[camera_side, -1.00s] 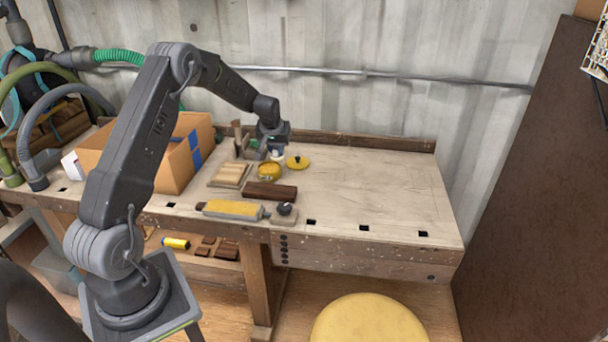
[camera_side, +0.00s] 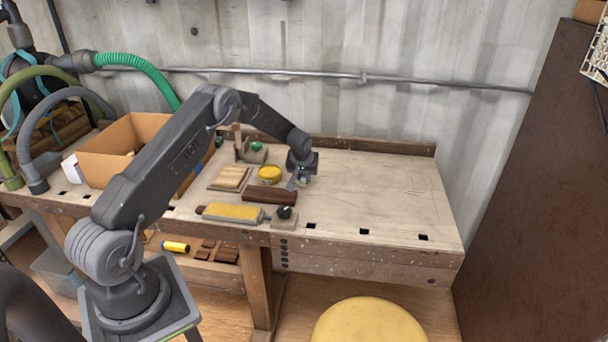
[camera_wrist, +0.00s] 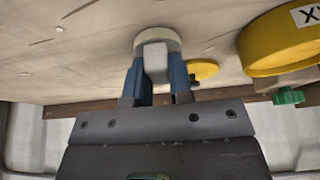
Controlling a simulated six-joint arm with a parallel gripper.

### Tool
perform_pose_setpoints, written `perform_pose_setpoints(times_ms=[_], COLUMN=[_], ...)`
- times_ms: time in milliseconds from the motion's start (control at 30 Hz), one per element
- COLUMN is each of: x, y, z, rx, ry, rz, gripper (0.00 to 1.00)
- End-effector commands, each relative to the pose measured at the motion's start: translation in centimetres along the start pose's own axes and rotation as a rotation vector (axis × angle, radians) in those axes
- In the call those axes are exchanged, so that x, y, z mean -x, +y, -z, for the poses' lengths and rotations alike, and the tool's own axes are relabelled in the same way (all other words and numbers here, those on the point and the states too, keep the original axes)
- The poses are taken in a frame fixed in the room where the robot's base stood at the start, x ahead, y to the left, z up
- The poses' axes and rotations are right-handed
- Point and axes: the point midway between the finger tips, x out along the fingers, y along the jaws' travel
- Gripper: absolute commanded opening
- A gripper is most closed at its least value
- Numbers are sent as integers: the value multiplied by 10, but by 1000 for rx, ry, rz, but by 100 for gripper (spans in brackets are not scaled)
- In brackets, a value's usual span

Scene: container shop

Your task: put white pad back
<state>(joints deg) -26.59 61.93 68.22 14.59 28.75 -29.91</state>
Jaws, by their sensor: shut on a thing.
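My gripper (camera_side: 298,184) is low over the bench, to the right of the yellow tin (camera_side: 270,172). In the wrist view its blue fingers (camera_wrist: 155,75) are shut on the white pad (camera_wrist: 157,40), a pale round disc with a light block between the fingers. The pad is near the bench top; I cannot tell whether it touches. In the side view the pad (camera_side: 305,181) shows only as a small pale patch at the fingertips.
The labelled yellow tin (camera_wrist: 285,42) and a yellow disc (camera_wrist: 204,69) are close to my gripper. A dark wood block (camera_side: 270,194), a yellow-topped tool (camera_side: 233,211) and a wooden board (camera_side: 230,178) lie left. The bench's right side (camera_side: 385,190) is clear.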

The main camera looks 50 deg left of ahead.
Motion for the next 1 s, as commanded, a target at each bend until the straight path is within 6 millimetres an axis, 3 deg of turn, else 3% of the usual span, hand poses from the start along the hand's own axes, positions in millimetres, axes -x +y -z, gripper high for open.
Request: perform_pose_setpoints(times_ms=[233, 267, 533, 833, 1000], x=[-2, -3, -2, 2, 26], y=[0, 0, 0, 0, 0], z=[-1, -1, -1, 1, 2], rx=[0, 0, 0, 0, 0], ry=[0, 0, 0, 1, 1], rz=[0, 0, 0, 0, 0], gripper=[2, 22, 46, 46, 46])
